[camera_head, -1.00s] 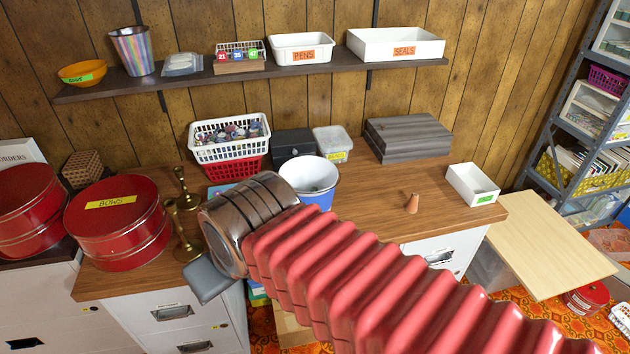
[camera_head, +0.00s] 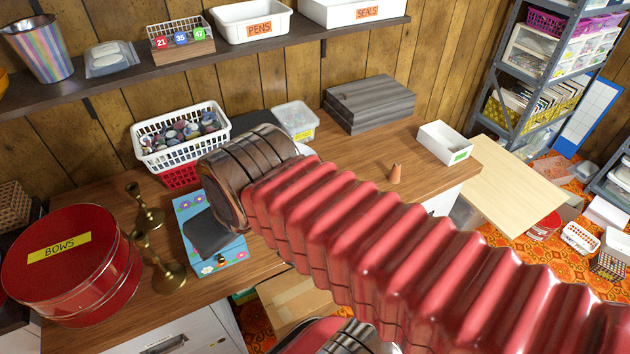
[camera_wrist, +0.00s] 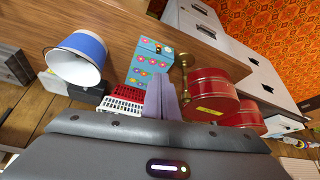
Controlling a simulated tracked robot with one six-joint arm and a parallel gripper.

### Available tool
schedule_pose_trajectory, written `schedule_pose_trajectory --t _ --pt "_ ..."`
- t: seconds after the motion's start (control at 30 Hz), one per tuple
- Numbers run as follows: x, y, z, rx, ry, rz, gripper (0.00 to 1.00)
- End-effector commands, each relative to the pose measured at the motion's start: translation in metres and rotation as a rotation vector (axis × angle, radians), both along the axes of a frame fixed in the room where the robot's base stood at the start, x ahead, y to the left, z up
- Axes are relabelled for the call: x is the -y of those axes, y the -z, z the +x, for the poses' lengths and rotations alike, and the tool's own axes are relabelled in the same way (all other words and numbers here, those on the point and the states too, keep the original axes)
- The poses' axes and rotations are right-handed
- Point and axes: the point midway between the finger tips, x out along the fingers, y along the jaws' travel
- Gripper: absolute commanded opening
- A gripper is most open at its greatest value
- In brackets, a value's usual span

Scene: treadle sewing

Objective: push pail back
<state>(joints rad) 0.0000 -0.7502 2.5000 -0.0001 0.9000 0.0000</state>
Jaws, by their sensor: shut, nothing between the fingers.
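The pail, white inside with a blue outside, shows in the wrist view (camera_wrist: 76,57) at the left, on the wooden desk top (camera_wrist: 110,22). In the head view my arm hides it. My gripper (camera_head: 207,236) is shut and empty, over the blue flowered box (camera_head: 188,207) on the desk. In the wrist view its closed fingers (camera_wrist: 162,100) point toward that box (camera_wrist: 148,62), with the pail off to the left. I see no contact between the fingers and the pail.
Brass candlesticks (camera_head: 160,262) and a red BOWS tin (camera_head: 75,262) stand left of my gripper. A white basket (camera_head: 180,138) on a red one, a clear tub (camera_head: 296,120) and a grey wooden box (camera_head: 370,104) stand at the back. A small cone (camera_head: 395,174) stands right.

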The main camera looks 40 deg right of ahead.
Motion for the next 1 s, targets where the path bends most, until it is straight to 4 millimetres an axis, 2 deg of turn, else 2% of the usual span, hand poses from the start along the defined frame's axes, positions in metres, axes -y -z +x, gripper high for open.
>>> schedule_pose_trajectory --t 0.3,0.47,0.77,1.0 --pt "0.001 0.000 0.001 -0.002 0.002 -0.001 0.00" --pt "0.013 0.000 0.006 -0.017 0.016 -0.007 0.00" --pt "0.073 0.007 0.026 -0.082 0.067 -0.027 0.00" --pt "0.131 0.015 0.035 -0.133 0.106 -0.028 0.00"
